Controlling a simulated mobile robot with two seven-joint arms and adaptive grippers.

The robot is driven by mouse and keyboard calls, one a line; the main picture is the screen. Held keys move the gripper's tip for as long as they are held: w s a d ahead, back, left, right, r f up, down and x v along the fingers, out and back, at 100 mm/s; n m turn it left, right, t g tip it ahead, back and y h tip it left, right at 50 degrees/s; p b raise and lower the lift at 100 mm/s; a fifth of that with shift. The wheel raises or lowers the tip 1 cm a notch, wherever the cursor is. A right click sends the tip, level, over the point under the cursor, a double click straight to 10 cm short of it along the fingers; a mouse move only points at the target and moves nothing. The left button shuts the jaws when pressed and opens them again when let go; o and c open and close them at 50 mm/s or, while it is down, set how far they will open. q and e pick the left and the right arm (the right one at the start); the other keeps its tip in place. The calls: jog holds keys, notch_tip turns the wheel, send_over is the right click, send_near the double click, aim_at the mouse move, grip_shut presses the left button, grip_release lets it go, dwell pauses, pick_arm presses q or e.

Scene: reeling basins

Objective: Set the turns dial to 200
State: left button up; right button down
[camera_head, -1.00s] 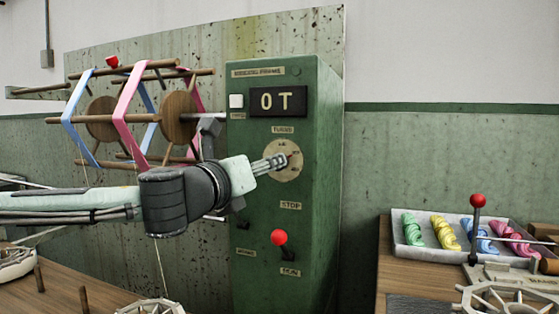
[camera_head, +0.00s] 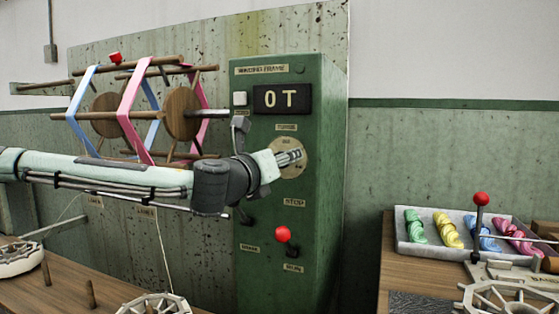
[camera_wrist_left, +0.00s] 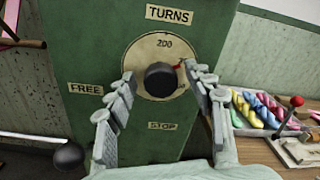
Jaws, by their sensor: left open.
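The turns dial is a round cream plate (camera_wrist_left: 143,49) with a black knob (camera_wrist_left: 160,79) on the green cabinet (camera_wrist_left: 75,32). In the left wrist view "200" is printed at its top and a red mark shows at the knob's upper right. A label at the right is partly hidden by a finger. My left gripper (camera_wrist_left: 160,76) is open, its fingers on either side of the knob; contact cannot be told. In the head view my left gripper (camera_head: 297,156) is in front of the dial plate (camera_head: 292,171) and hides the knob. My right gripper is not seen.
The display (camera_head: 282,99) above the dial reads "0T". A reel with pink and blue bands (camera_head: 130,110) is left of the cabinet. A tray of coloured skeins (camera_head: 403,245) lies right.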

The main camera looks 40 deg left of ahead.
pick_arm(q)
jog(key=c, duration=1.2)
jog(key=shift+o, duration=0.2)
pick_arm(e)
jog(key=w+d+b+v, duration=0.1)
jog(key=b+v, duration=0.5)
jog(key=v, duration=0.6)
pick_arm(q)
jog(key=shift+f+n+b, duration=0.1)
jog(key=shift+n+b, duration=0.9)
jog(key=shift+n, duration=5.2)
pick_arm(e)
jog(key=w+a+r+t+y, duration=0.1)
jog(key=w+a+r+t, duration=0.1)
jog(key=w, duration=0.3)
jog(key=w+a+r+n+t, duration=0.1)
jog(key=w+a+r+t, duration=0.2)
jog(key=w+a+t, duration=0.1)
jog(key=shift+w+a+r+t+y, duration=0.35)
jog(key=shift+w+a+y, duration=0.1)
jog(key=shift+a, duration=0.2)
